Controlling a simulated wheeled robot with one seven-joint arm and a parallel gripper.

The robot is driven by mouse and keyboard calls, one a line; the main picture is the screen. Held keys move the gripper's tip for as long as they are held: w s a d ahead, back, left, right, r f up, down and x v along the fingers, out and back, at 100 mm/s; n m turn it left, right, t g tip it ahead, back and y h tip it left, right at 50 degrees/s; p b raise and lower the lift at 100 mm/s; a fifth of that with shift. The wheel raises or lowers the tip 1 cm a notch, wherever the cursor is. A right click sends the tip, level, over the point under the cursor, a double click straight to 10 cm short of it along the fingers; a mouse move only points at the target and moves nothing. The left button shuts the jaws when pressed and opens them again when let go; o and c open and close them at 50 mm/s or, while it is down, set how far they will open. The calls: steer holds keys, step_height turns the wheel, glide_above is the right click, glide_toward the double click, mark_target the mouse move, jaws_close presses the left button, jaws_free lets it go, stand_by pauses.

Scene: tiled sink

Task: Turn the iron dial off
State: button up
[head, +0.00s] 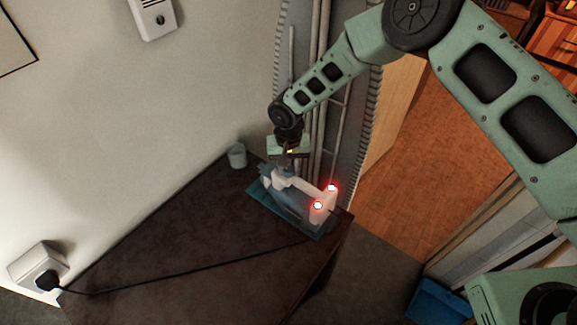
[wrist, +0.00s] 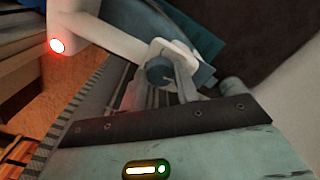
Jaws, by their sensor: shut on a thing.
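The iron (head: 300,188) has a white upper part and a blue-grey body, and it sits on a blue base (head: 318,232) on the dark table. Two red-ringed lights glow at its right end. In the wrist view the white part of the iron (wrist: 112,38) crosses the top, with one red-ringed light at its left end. The round blue-grey dial (wrist: 159,71) lies between the fingertips of my gripper (wrist: 161,78), which is shut on it. In the head view my gripper (head: 286,164) comes down onto the iron from above, and the dial is hidden there.
A pale cup (head: 237,156) stands behind the iron on the table (head: 190,225). A black cord (head: 180,277) runs from the wall socket (head: 38,268) towards the iron. Grey pipes (head: 318,100) rise close behind it. The table's left part is mostly clear.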

steer(key=shift+f+n+b, duration=0.15)
steer(key=shift+n+b, duration=0.85)
steer(key=n+b, duration=0.2)
steer(key=n, duration=0.1)
steer(key=shift+n+b, duration=0.3)
steer(key=shift+b, duration=0.05)
steer(key=n+b, duration=0.2)
steer(key=n, duration=0.3)
steer(key=n+b, duration=0.1)
steer(key=n, duration=0.3)
steer(key=shift+n+b, duration=0.3)
steer(key=shift+n, duration=0.1)
steer(key=shift+r+n, duration=0.2)
steer(key=shift+n, duration=1.9)
steer(key=o, duration=0.7)
steer(key=shift+r+b, duration=0.1)
steer(key=shift+b, duration=0.2)
